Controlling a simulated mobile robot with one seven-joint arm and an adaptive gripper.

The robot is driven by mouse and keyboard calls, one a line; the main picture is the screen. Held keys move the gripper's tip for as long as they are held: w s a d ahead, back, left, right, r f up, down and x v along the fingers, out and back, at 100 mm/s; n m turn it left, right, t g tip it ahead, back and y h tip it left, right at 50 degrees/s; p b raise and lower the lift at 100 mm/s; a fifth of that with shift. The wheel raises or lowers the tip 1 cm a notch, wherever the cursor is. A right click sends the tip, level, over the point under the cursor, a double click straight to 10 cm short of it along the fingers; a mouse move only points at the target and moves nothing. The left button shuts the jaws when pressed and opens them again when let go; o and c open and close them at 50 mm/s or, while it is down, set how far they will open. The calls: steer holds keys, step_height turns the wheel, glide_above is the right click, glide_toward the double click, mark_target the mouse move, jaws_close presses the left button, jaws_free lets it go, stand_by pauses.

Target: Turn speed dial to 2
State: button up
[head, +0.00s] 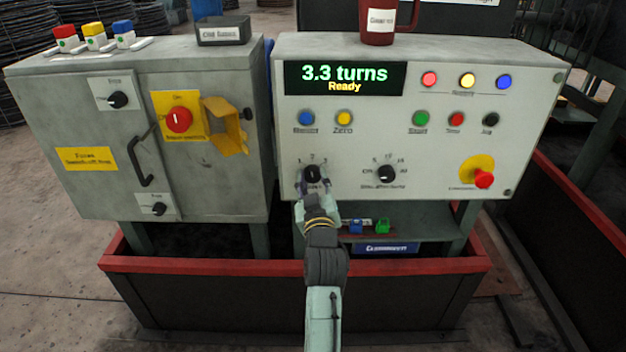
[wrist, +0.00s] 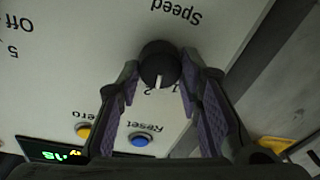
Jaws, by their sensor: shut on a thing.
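The speed dial (head: 312,174) is a round black knob at the lower left of the pale control panel (head: 540,120), with 1, 2 and 3 printed above it. My gripper (head: 313,187) is shut on the dial from the front, one finger on each side. In the wrist view, which is upside down, the dial (wrist: 158,64) sits between the purple finger pads. Its white pointer lies close to the 2, on the side towards the 1. The 3 is hidden behind a finger there.
A similar black knob (head: 387,174) is just right of the dial. Blue (head: 306,118) and yellow (head: 344,118) buttons sit above. A red emergency button (head: 483,178) is at the far right. The display (head: 345,78) reads "3.3 turns Ready". A grey cabinet (head: 215,180) stands left.

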steer(key=shift+m, duration=0.6)
steer(key=o, duration=1.2)
steer(key=shift+c, duration=0.2)
steer(key=s, duration=1.2)
steer(key=shift+d+f, duration=0.45)
